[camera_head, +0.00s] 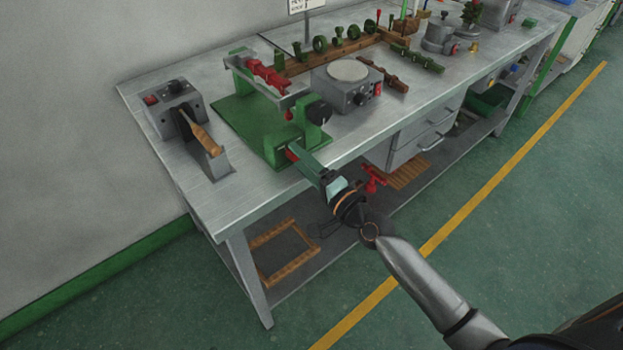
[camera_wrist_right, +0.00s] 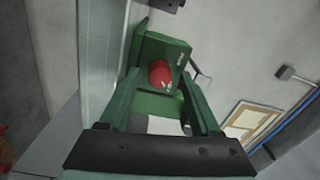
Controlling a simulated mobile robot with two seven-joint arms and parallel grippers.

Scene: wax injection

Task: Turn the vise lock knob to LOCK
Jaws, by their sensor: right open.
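The green vise (camera_head: 262,128) stands near the front left edge of the bench, with a red part across its top. In the right wrist view, a round red knob (camera_wrist_right: 160,74) sits on a green block (camera_wrist_right: 160,50) of the vise. Small white marks beside the knob are too small to read. My right gripper (camera_head: 298,158) reaches up to the vise's front end. It is open, with its green fingers on either side of the knob's line in the wrist view; I cannot tell whether they touch it. My left gripper is not in view.
A grey box with a wooden-handled tool (camera_head: 205,138) stands left of the vise. A grey round-topped unit (camera_head: 346,88) is close on its right. Green and wooden parts line the bench behind. A lower shelf holds a wooden frame (camera_head: 270,272). The floor in front is clear.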

